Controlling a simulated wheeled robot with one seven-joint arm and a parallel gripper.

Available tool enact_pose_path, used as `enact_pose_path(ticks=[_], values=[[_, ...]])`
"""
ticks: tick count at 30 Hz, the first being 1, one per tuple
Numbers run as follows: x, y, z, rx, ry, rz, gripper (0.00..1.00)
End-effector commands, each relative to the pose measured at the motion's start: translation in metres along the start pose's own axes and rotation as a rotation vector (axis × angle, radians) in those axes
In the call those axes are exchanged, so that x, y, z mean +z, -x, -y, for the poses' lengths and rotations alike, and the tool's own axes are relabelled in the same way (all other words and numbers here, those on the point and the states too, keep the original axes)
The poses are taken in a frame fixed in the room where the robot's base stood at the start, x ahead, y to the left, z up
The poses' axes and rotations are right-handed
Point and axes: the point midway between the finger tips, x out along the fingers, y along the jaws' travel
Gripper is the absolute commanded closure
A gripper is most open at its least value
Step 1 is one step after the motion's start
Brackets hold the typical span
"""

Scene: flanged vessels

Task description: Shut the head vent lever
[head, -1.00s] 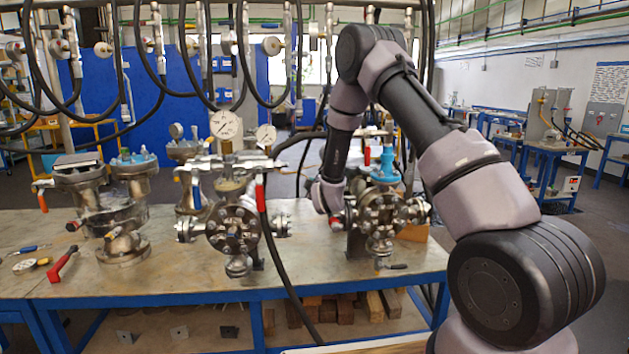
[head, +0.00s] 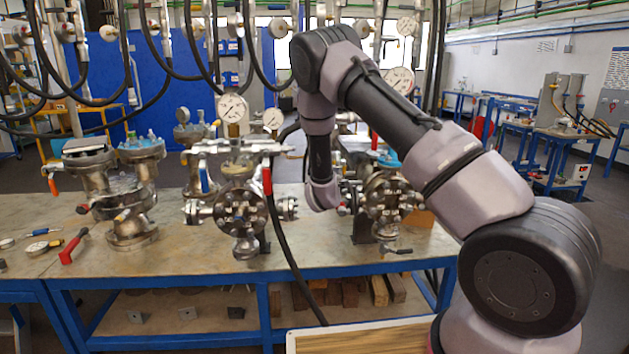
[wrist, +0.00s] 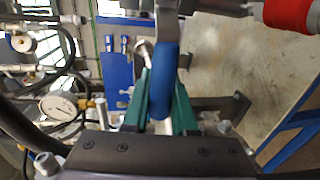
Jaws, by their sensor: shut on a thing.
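In the wrist view my gripper (wrist: 162,85) has its green fingers closed on a blue lever handle (wrist: 166,72). The handle stands upright in that picture between the fingers, and its far end runs up to a metal fitting at the top edge. In the head view my wrist hangs between the middle flanged vessel (head: 240,212) and the right flanged vessel (head: 386,200). My fingers and the held handle are hidden there, and I cannot tell which vessel the handle belongs to.
The middle vessel carries a dial gauge (head: 232,108) and a red lever handle (head: 267,181). In the wrist view a red handle (wrist: 290,14) sits close at top right. A black hose (head: 285,245) hangs in front of the bench (head: 165,262). Another vessel (head: 125,190) stands left.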

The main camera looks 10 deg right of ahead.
Motion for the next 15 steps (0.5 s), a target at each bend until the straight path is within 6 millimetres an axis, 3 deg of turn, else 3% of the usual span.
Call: enact_pose_path(ticks=[11, 12, 13, 15], values=[[0.0016, 0.0004, 0.0027, -0.005, 0.004, 0.003, 1.00], [0.0016, 0.0004, 0.0027, -0.005, 0.004, 0.003, 0.59], [0.0016, 0.0003, 0.0027, -0.005, 0.004, 0.003, 0.48], [0.0013, 0.0002, 0.0023, -0.004, 0.004, 0.003, 0.44]])
